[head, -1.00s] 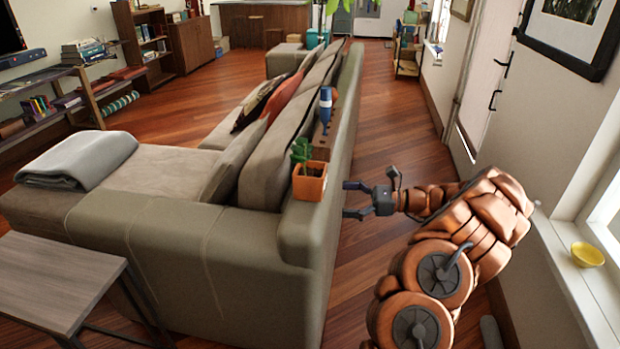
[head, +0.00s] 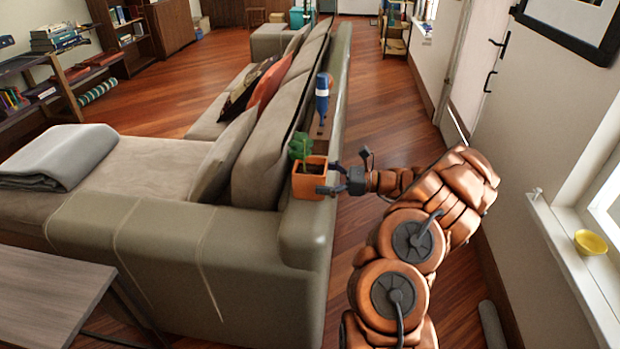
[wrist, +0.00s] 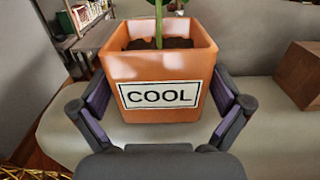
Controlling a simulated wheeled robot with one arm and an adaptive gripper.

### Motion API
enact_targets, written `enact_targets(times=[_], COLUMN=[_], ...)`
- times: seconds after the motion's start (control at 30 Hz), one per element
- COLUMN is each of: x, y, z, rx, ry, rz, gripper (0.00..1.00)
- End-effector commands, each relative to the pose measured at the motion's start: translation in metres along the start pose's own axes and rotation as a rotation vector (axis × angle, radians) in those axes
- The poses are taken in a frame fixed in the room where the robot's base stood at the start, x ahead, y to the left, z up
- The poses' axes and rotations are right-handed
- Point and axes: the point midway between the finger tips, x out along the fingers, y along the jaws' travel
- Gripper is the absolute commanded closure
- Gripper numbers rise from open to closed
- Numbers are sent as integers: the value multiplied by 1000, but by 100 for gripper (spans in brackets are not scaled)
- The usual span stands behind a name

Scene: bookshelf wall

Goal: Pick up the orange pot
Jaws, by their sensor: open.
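The orange pot (head: 309,184) is a square planter with dark soil and a green plant, standing upright on the sofa's back at its near corner. In the wrist view the pot (wrist: 160,68) fills the middle and bears a white label reading "COOL". My gripper (head: 329,178) is at the pot's right side in the head view. In the wrist view my gripper's fingers (wrist: 160,108) are open, one on each side of the pot. Slivers of the sofa top show between the fingers and the pot's lower sides, so it does not look clamped.
A blue bottle (head: 322,95) stands farther along the sofa back (head: 300,225). A brown wooden block (wrist: 300,75) sits right of the pot in the wrist view. A grey side table (head: 45,300) is at lower left. A yellow bowl (head: 590,242) sits on the windowsill.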

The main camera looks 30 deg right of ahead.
Motion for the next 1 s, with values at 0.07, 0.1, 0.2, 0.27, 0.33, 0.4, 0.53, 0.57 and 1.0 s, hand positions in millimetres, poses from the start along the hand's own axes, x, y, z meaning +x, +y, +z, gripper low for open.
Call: enact_targets(times=[0.07,0.1,0.2,0.27,0.33,0.4,0.53,0.57,1.0], x=[12,16,20,20,20,21,21,21,21], y=[1,1,0,0,0,0,0,0,1], z=[1,1,0,-1,-1,-1,-1,-1,-1], rx=[1,1,0,0,0,0,0,0,1], ry=[0,1,2,3,2,2,2,2,2], rz=[4,2,0,0,0,1,1,2,3], gripper=[0,0,0,0,0,3,17,20,66])
